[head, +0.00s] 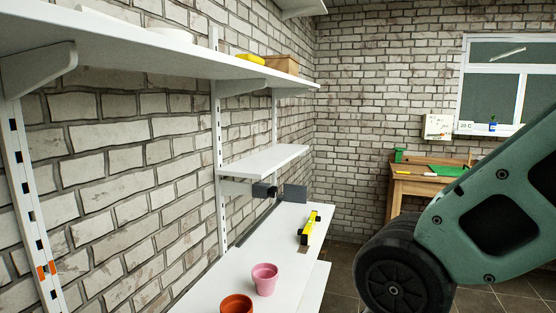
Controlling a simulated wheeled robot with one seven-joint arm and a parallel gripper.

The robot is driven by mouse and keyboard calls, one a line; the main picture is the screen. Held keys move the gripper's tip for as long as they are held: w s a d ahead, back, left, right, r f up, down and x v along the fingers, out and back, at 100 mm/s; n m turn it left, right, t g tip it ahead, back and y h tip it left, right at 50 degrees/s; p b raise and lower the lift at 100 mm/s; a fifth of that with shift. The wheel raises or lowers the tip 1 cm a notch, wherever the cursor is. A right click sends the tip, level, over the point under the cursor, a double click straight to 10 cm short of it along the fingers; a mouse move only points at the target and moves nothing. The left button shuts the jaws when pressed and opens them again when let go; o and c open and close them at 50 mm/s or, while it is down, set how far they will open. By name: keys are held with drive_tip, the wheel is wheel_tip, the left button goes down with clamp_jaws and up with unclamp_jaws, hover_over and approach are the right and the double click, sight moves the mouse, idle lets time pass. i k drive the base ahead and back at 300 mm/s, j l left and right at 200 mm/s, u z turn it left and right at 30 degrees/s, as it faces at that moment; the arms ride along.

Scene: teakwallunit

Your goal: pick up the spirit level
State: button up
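A yellow bar with dark parts (310,228), which looks like the spirit level, lies on the white lower shelf (262,242) along the brick wall. It lies lengthwise near the shelf's right edge, toward the far end. Nothing covers it from this view. My gripper is not in view; only a green and black part of my own arm fills the right side, well apart from the yellow bar.
A pink pot (265,279) and a terracotta pot (236,305) stand nearer on the same shelf. Dark blocks (295,194) stand behind the bar. A short white shelf (264,161) hangs above. A wooden workbench (425,184) stands at the back right.

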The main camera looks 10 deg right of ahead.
sight(305, 234)
drive_tip(key=i, duration=0.1)
drive_tip(key=i+l+z, duration=0.1)
drive_tip(key=i+l, duration=1.35)
drive_tip(key=i+l+z, duration=0.15)
drive_tip(key=i+l, duration=0.55)
drive_tip(key=i, duration=0.2)
